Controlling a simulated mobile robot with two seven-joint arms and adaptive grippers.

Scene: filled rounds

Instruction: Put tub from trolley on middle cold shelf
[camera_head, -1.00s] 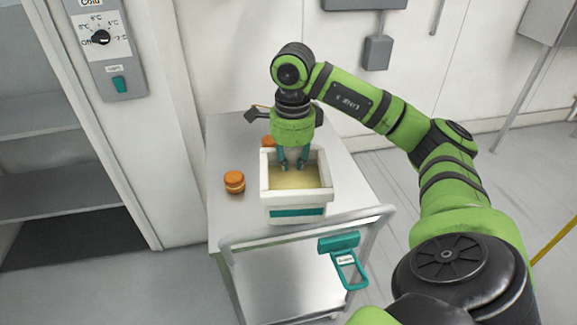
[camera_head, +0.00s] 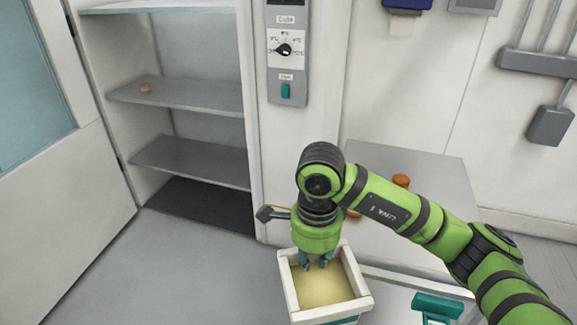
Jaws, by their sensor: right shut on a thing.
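The tub (camera_head: 364,292) is a white, square, open-topped box with pale yellow contents, and the top of its teal label shows at the bottom edge of the view. My right gripper (camera_head: 316,264) is shut on the tub's far wall and holds it left of the trolley (camera_head: 430,170). The cold cabinet stands open at the left. The rest of that shelf is clear. My left gripper is out of view.
A lower shelf (camera_head: 190,160) and a top shelf (camera_head: 160,6) are empty where seen. The open door (camera_head: 75,190) is on the left. A panel with a dial (camera_head: 288,50) is on the cabinet's right post. Orange round things (camera_head: 401,180) stay on the trolley.

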